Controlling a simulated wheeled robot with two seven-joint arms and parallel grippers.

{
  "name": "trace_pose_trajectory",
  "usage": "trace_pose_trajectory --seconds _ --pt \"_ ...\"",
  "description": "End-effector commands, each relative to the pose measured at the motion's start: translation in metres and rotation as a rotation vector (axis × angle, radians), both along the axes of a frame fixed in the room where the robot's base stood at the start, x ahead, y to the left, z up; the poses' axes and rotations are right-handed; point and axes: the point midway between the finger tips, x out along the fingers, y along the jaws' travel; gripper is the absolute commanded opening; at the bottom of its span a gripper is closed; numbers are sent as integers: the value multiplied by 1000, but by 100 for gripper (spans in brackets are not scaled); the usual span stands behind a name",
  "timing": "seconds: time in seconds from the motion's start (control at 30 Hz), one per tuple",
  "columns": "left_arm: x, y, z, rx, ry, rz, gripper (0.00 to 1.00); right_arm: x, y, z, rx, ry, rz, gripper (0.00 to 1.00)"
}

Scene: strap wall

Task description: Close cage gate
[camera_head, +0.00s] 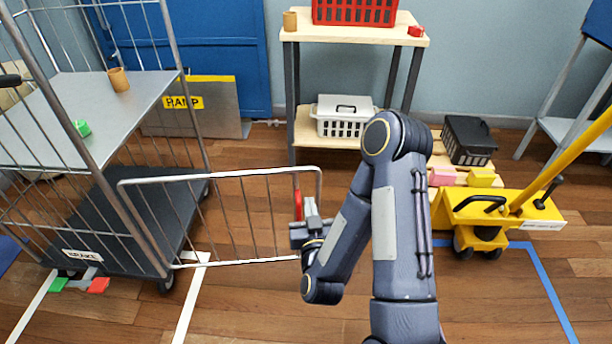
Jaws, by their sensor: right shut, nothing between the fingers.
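The roll cage (170,120) stands at the left, with a grey shelf and a dark base. Its gate (222,174), a low white-framed panel of thin bars, stands swung out to the right from the cage's front right post. A red piece (298,205) shows at the gate's free end. My right gripper (309,208) is shut at that free end, close beside the red piece. Whether it touches the gate I cannot tell. My right forearm hides the floor behind it. My left gripper is not in view.
A brown cup (119,79) and a green block (82,128) are on the cage shelf. A wooden rack (350,38) with crates stands behind the gate. A yellow pallet truck (490,210) stands at the right. Floor in front of the gate is clear.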

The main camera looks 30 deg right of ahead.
Motion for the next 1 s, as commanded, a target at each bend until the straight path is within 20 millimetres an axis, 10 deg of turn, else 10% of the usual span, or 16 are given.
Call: trace_pose_trajectory --seconds 0.4,1.0 --pt "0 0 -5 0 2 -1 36 67 -26 -1 0 -3 0 0" --pt "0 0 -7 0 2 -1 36 76 -32 -1 -1 -2 5 0"
